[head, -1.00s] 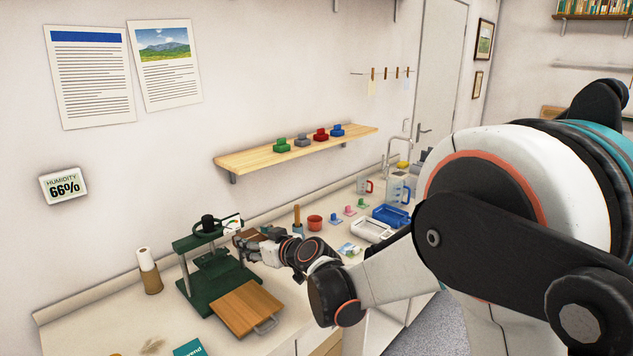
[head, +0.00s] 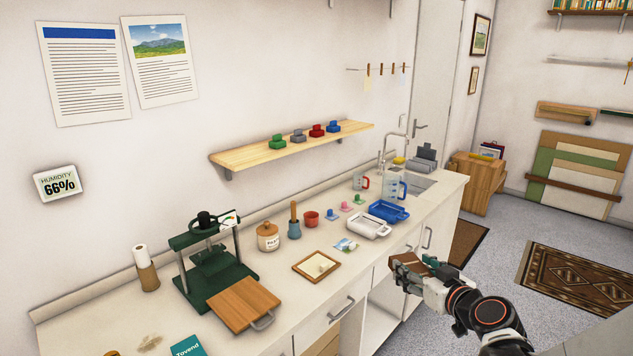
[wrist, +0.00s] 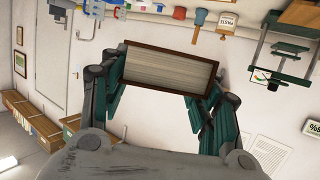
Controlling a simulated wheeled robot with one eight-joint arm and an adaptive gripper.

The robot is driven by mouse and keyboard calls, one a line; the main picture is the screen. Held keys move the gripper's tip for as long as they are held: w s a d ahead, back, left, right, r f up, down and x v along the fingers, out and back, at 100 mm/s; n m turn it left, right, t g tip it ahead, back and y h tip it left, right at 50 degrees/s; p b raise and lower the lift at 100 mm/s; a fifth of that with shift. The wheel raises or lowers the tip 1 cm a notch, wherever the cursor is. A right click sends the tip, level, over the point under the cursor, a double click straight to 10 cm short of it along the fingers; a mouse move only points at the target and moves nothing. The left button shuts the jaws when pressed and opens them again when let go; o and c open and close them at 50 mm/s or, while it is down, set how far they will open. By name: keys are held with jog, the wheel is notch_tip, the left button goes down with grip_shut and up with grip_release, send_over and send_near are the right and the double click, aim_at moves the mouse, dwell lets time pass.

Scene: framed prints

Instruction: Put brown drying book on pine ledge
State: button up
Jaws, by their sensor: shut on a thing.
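The brown book (wrist: 168,74) is held between the green-padded fingers of my gripper (wrist: 167,88), its pale page edges facing the wrist camera. In the head view the book (head: 408,261) is small and partly hidden by my gripper (head: 411,272), which is in front of the counter's cabinets, over the floor side. The pine ledge (head: 245,157) is a pale wooden shelf on the wall, up and left of my gripper and well apart from it. Several coloured blocks stand along its middle and right part; its left end is bare.
The counter (head: 330,285) holds a green press (head: 215,265), a paste jar (head: 268,237), a framed tray (head: 317,265), a white tray (head: 369,225) and a blue tray (head: 389,211). A sink tap (head: 385,150) rises beyond the ledge's right end. The floor is open at right.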

jog(key=w+a+n+g+y, duration=0.15)
jog(key=w+a, duration=0.25)
jog(key=a, duration=0.5)
jog(key=w+a+n+y, duration=0.2)
jog(key=w+a, duration=0.2)
jog(key=a, duration=0.5)
notch_tip(320, 180, up, 2)
jog(key=n+g+y, duration=0.3)
send_over(246, 304)
jog(key=shift+w+y, duration=0.1)
jog(key=shift+y, duration=0.15)
jog(key=shift+f, duration=0.1)
notch_tip(246, 304, down, 19)
jog(key=b, duration=0.6)
jog(key=shift+f+b, duration=0.2)
jog(key=shift+b, duration=0.1)
jog(key=shift+f, duration=0.15)
jog(key=o, duration=1.2)
jog(key=shift+o, duration=0.2)
